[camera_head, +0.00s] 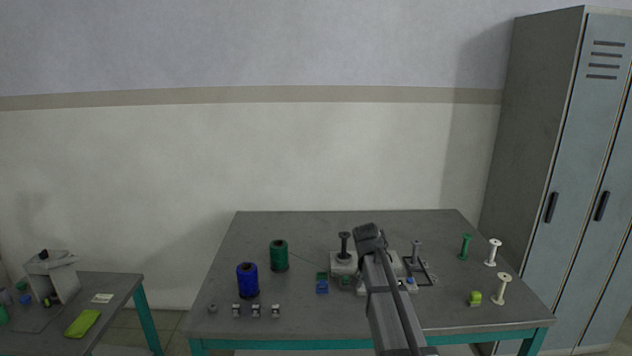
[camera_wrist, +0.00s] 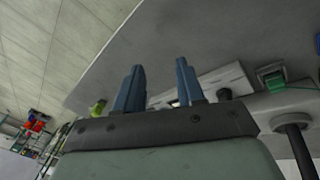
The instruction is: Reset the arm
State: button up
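My arm reaches in from the lower right of the head view and ends over the middle of the grey table (camera_head: 300,230), in front of the winding machine (camera_head: 343,265). The fingertips cannot be made out in that view. In the wrist view my gripper (camera_wrist: 159,75) shows two blue fingers spread apart, with nothing between them. The machine's light base and a dark post (camera_wrist: 293,135) show at the right of that view. My arm hides part of the machine in the head view.
A blue spool (camera_head: 247,281) and a green spool (camera_head: 279,256) stand left of the machine. A green bobbin (camera_head: 466,247), white bobbins (camera_head: 502,289) and a yellow-green item (camera_head: 475,298) are at right. Lockers (camera_head: 545,190) stand beyond; a side table (camera_head: 110,287) is at left.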

jog(key=s+d+f+n+h, duration=0.25)
jog(key=s+f, duration=0.35)
jog(key=s, duration=0.5)
jog(key=s+a+f+n+g+y, duration=0.1)
jog(key=s+f+g, duration=0.1)
jog(key=s+f, duration=0.85)
jog(key=s+a+f+n+g+y, duration=0.15)
jog(key=s+f, duration=0.35)
jog(key=f, duration=1)
jog(key=s+a+f+g+y, duration=0.1)
jog(key=s+f, duration=0.4)
jog(key=s, duration=0.3)
jog(key=s+a+f+n+g+y, duration=0.1)
jog(key=s+f, duration=0.3)
jog(key=s, duration=0.4)
jog(key=s+a+f+g+y, duration=0.1)
jog(key=s+f, duration=0.4)
jog(key=s, duration=0.3)
jog(key=shift+s+f+n, duration=0.3)
jog(key=shift+s+f, duration=0.05)
